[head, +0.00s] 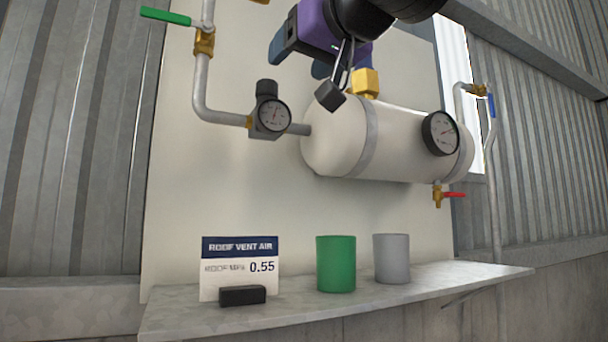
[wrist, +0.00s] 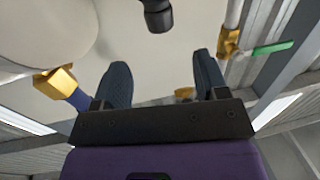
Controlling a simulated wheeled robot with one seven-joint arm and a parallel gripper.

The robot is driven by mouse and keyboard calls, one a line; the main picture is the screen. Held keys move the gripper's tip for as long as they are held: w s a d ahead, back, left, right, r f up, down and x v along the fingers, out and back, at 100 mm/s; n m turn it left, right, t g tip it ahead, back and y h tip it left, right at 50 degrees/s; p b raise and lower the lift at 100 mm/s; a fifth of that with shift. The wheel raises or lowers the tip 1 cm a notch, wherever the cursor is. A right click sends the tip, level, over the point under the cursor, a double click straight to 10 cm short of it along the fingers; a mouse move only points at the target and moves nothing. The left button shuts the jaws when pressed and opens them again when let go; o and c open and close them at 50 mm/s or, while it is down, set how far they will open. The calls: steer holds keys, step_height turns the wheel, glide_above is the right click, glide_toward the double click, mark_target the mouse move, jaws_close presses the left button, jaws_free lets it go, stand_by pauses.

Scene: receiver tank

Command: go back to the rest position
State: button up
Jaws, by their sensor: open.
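My gripper (head: 298,58), with a purple body and dark blue fingers, is high in the head view, above and left of the white receiver tank (head: 335,135). In the wrist view its two fingers (wrist: 160,70) stand apart with nothing between them. The brass hex fitting (head: 366,83) on top of the tank is close to the gripper in the picture; it also shows in the wrist view (wrist: 54,82), left of the fingers. The regulator's black knob (wrist: 158,14) shows beyond the fingertips, apart from them. Part of the tank's top is hidden behind my gripper.
A pressure gauge (head: 273,116), a green-lever valve (head: 165,16), a tank gauge (head: 440,133), a red-lever drain valve (head: 453,195) and a blue-lever valve (head: 491,105) surround the tank. The shelf (head: 440,285) bears a sign (head: 239,268), a black block (head: 243,296), a green cup (head: 336,264) and a grey cup (head: 392,259).

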steer(key=shift+d, duration=0.1)
steer(key=d+f+m+g+h, duration=0.2)
steer(key=d+f+h, duration=0.2)
steer(key=d+f, duration=0.65)
steer(key=d+f+m+g+h, duration=0.2)
steer(key=d+f+h, duration=0.2)
steer(key=d+f, duration=0.65)
steer(key=s+d+f+m+g, duration=0.1)
steer(key=s+d+f+g, duration=0.1)
steer(key=f, duration=0.6)
steer(key=s+d+f+m+g+h, duration=0.1)
steer(key=s+d+f, duration=0.3)
steer(key=f, duration=0.4)
steer(key=s+d+f+m+g+h, duration=0.1)
steer(key=s+d+f, duration=0.3)
steer(key=f, duration=0.4)
steer(key=shift+s+g, duration=0.45)
steer(key=shift+g, duration=0.35)
steer(key=shift+f, duration=0.1)
